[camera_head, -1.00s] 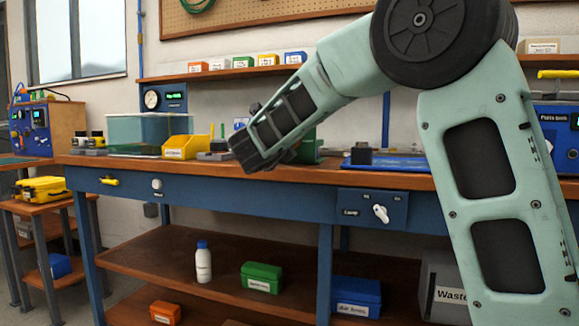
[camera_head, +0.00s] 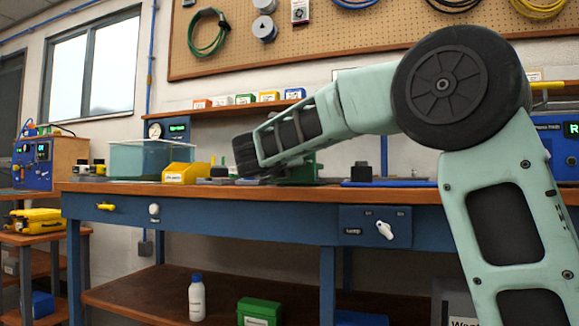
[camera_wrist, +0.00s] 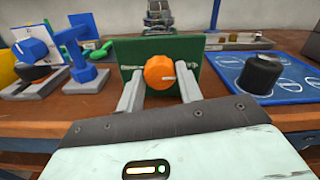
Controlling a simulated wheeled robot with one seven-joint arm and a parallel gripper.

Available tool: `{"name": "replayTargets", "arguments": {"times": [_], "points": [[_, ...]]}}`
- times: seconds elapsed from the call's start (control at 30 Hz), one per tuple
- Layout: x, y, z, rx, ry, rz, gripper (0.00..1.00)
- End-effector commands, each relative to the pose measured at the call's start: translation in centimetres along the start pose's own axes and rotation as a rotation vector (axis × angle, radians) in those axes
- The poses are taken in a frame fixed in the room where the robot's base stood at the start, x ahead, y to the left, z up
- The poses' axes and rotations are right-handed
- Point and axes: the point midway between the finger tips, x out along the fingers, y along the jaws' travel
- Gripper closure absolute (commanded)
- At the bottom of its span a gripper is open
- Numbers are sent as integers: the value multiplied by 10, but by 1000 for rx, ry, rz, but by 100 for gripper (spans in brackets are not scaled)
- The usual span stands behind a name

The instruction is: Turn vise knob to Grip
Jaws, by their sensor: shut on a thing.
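The vise knob (camera_wrist: 160,73) is an orange round knob on the front of a green panel (camera_wrist: 218,54) in the wrist view. My gripper (camera_wrist: 160,88) has one pale finger on each side of it and is shut on it. Small lettering shows on the panel left and right of the knob, partly hidden and too blurred to read surely. The knob's pointer is not clear. In the head view my gripper (camera_head: 243,155) is at the bench top, and the knob is hidden; part of the green vise (camera_head: 303,170) shows behind my arm.
In the wrist view a blue plate with a black knob (camera_wrist: 262,73) is close on the right. A blue clamp-like piece (camera_wrist: 76,52) and a blue knob on a grey block (camera_wrist: 32,55) stand left. The wooden bench (camera_wrist: 70,108) is bare in front.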

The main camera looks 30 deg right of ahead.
Motion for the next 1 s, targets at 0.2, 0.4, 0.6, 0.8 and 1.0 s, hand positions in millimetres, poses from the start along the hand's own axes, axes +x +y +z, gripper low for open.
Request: {"name": "replayTargets", "arguments": {"times": [0.2, 0.4, 0.6, 0.8, 1.0], "points": [[0, 1, 0, 4, 1, 2, 87], [0, 0, 0, 3, 0, 2, 43], [0, 0, 0, 2, 0, 1, 43], [-8, 1, 1, 2, 1, 3, 43], [-44, 0, 3, 1, 0, 5, 43]]}}
